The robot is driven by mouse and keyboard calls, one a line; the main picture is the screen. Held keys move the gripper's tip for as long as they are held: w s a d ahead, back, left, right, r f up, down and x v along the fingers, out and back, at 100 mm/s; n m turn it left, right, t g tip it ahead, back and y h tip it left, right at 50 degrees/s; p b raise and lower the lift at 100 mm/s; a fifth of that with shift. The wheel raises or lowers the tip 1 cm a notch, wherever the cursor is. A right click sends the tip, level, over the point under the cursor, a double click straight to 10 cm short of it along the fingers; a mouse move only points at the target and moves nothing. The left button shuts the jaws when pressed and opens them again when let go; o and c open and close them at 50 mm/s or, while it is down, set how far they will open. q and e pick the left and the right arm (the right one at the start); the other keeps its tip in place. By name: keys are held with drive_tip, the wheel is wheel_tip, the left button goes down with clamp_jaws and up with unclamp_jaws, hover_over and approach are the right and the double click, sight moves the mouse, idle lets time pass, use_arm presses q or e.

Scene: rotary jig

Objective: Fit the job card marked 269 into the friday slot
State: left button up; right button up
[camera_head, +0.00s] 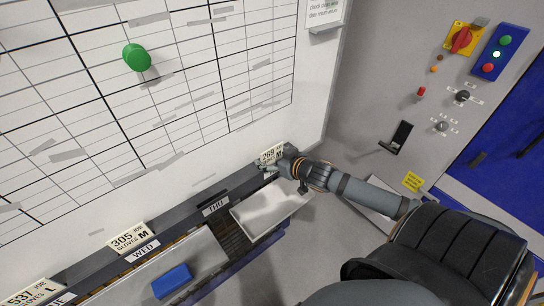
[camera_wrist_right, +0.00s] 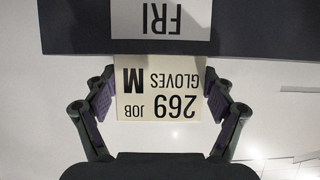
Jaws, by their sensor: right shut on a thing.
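The job card marked 269 (camera_head: 268,155), a cream card reading JOB 269 GLOVES M, is at the right end of the dark rail. My right gripper (camera_head: 275,165) is shut on it. In the right wrist view the card (camera_wrist_right: 158,92) appears upside down between the two finger pads (camera_wrist_right: 159,98). Its lower edge meets the edge of the dark rail (camera_wrist_right: 250,30), in line with the FRI label (camera_wrist_right: 175,18). I cannot tell how deep the edge sits. The FRI label is hidden in the head view. My left gripper is not in view.
Card 305 (camera_head: 128,238) stands above the WED label (camera_head: 140,251), and card 531 (camera_head: 35,290) is farther left. No card stands at THU (camera_head: 215,207). A blue block (camera_head: 171,281) lies in the tray below. A control panel (camera_head: 475,50) is at right.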

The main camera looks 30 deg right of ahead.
drive_tip(key=shift+f, duration=0.15)
drive_tip(key=o, duration=1.1)
